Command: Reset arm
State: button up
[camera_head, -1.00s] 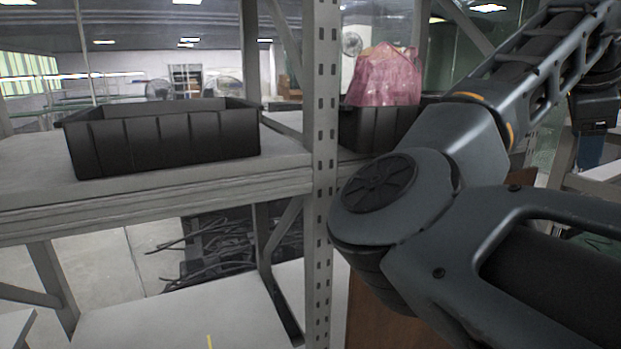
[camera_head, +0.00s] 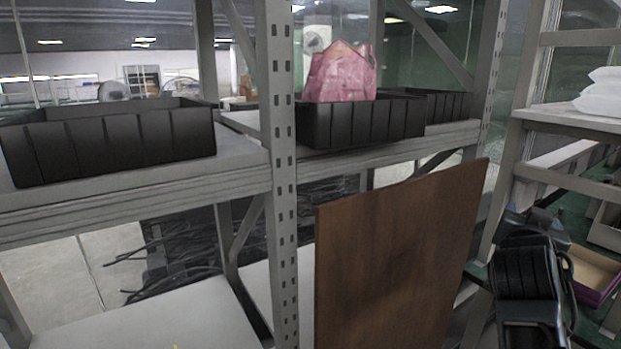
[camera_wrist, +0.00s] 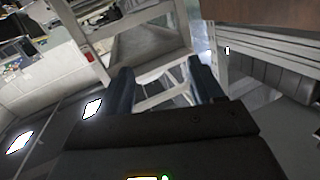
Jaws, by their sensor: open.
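My arm (camera_head: 530,285) is low at the right edge of the head view, folded down in front of the right-hand rack. My gripper (camera_wrist: 160,85) shows in the wrist view with its two dark fingers apart and nothing between them. Past the fingers are shelf frames and floor. The gripper's tips cannot be made out in the head view.
A grey rack holds a black bin (camera_head: 110,145) at left and another black bin (camera_head: 360,122) with a pink bag (camera_head: 340,72) at its top. A brown board (camera_head: 395,260) stands below. White sacks (camera_head: 600,95) lie on the right rack (camera_head: 545,117).

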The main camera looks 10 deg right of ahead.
jog(key=s+a+f+n+t+y, duration=0.5)
jog(key=s+a+f+n+y, duration=0.6)
jog(key=s+a+f, duration=0.55)
jog(key=s+a+y, duration=0.1)
jog(key=s+a, duration=0.3)
jog(key=s, duration=0.3)
jog(key=s+a+r+n+y, duration=0.1)
jog(key=s+a, duration=0.3)
jog(key=s, duration=0.4)
jog(key=s+a+y, duration=0.1)
jog(key=s+a, duration=0.3)
jog(key=s, duration=0.4)
jog(key=shift+s+a+r+b, duration=0.15)
jog(key=shift+s+a+b, duration=0.1)
jog(key=shift+b, duration=0.1)
